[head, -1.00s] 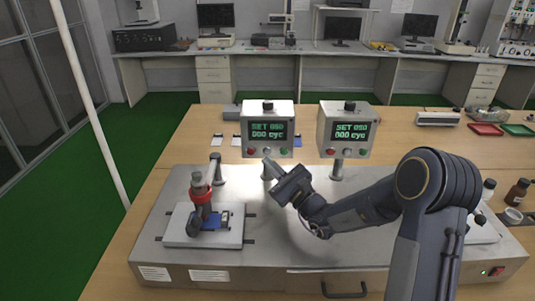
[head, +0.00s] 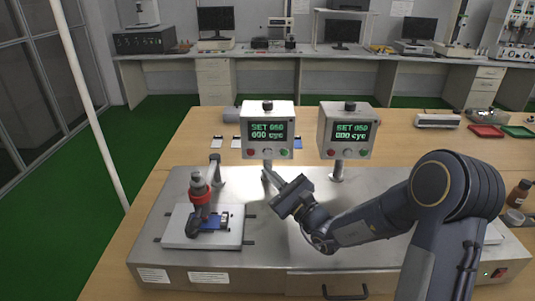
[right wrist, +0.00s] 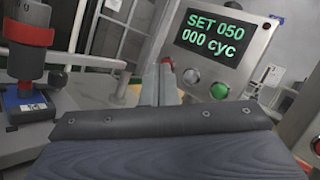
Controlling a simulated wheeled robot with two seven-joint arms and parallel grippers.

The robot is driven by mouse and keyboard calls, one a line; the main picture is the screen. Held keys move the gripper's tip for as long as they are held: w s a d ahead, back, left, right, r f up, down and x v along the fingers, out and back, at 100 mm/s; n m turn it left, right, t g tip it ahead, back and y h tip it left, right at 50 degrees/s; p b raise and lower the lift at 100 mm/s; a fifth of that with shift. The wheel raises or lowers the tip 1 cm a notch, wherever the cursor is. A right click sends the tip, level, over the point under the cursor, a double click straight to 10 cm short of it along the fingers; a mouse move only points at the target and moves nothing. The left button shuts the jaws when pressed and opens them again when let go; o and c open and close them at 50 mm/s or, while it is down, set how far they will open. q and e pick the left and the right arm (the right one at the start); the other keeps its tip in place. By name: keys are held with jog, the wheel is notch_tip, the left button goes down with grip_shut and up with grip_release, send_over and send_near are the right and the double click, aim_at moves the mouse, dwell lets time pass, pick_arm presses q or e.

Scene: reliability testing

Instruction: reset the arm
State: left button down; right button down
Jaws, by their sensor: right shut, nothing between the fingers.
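My right arm (head: 380,222) reaches in from the right over the metal test bench. My right gripper (head: 270,177) is shut and empty, its fingers pointing toward the post under the left control box (head: 267,132). I cannot tell whether the fingertips touch anything. My left gripper is not in view.
A tester with a red collar (head: 200,197) stands on a white plate (head: 177,232) at the left, over a blue piece. The right control box (head: 345,131) stands beside the left one. A brown bottle (head: 519,193) and red tray (head: 486,131) are at the right.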

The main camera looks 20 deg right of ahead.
jog(key=s+a+r+n+g+y, duration=0.5)
jog(key=s+r+n+y, duration=0.1)
jog(key=s+n, duration=0.2)
jog(key=s+a+n+g+p, duration=0.2)
jog(key=s+a+n+g, duration=0.2)
jog(key=s+n+g, duration=0.75)
jog(key=s+d+f+n+t+h, duration=0.1)
jog(key=s+d+f+n+h, duration=0.1)
jog(key=s+d+f+h, duration=0.2)
jog(key=s+d+f+n+t+h+p, duration=0.1)
jog(key=s+d+f+t+h, duration=0.1)
jog(key=s+d+f+h, duration=0.2)
jog(key=s+d+h, duration=0.3)
jog(key=s+d, duration=0.1)
jog(key=s, duration=0.2)
jog(key=shift+f+n+h, duration=0.25)
jog(key=shift+n+h, duration=0.1)
jog(key=shift+h, duration=0.05)
